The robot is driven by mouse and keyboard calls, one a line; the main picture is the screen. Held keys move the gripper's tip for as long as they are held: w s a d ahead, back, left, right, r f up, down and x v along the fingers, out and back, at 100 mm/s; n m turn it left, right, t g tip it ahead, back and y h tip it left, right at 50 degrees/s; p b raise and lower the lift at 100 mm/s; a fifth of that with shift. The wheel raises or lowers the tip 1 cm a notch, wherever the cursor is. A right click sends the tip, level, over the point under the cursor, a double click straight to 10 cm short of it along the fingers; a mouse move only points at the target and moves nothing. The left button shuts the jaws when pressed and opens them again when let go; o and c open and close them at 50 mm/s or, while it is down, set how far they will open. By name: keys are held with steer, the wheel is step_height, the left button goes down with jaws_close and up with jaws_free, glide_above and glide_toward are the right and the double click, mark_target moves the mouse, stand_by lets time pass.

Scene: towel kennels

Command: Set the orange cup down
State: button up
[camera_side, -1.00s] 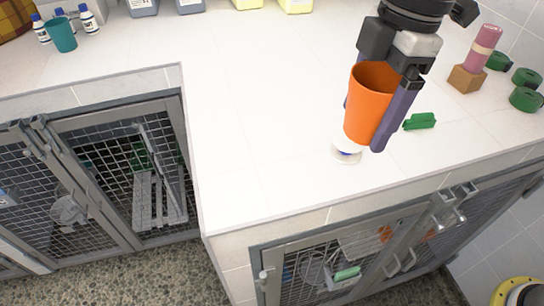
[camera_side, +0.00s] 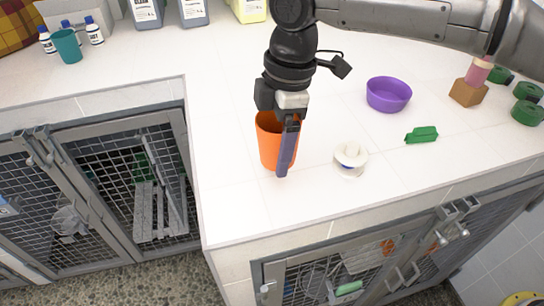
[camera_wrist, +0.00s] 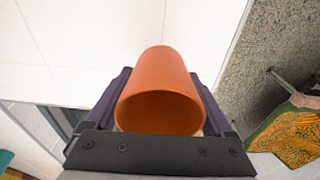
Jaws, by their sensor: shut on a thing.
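The orange cup (camera_side: 268,150) is upright at the left part of the white counter in the side view. Its base looks at or very near the counter top; I cannot tell whether it touches. My gripper (camera_side: 285,152) is shut on the cup, with its fingers on either side of it. In the wrist view the cup (camera_wrist: 160,88) sits between the two dark fingers (camera_wrist: 160,100), its open rim facing the camera. The far side of the cup is hidden.
A white round item (camera_side: 350,160) stands right of the cup. A purple bowl (camera_side: 388,95), a green clip-like item (camera_side: 421,135) and a brown block (camera_side: 468,92) lie further right. A teal cup (camera_side: 67,47) and bottles stand at the back left. The counter's front edge is near.

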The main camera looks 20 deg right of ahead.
mark_target(272, 160)
steer(key=shift+w+a+f, duration=0.15)
steer(key=shift+f, duration=0.85)
steer(key=shift+w+a+f, duration=0.1)
steer(key=shift+a+f, duration=0.05)
steer(key=shift+f, duration=0.85)
steer(key=shift+f, duration=0.15)
steer(key=o, duration=1.1)
steer(key=shift+d+r, duration=0.25)
steer(key=shift+r, duration=1.8)
steer(key=shift+d+r, duration=0.25)
steer(key=shift+r, duration=1.8)
steer(key=shift+d+r, duration=0.25)
steer(key=shift+r, duration=1.8)
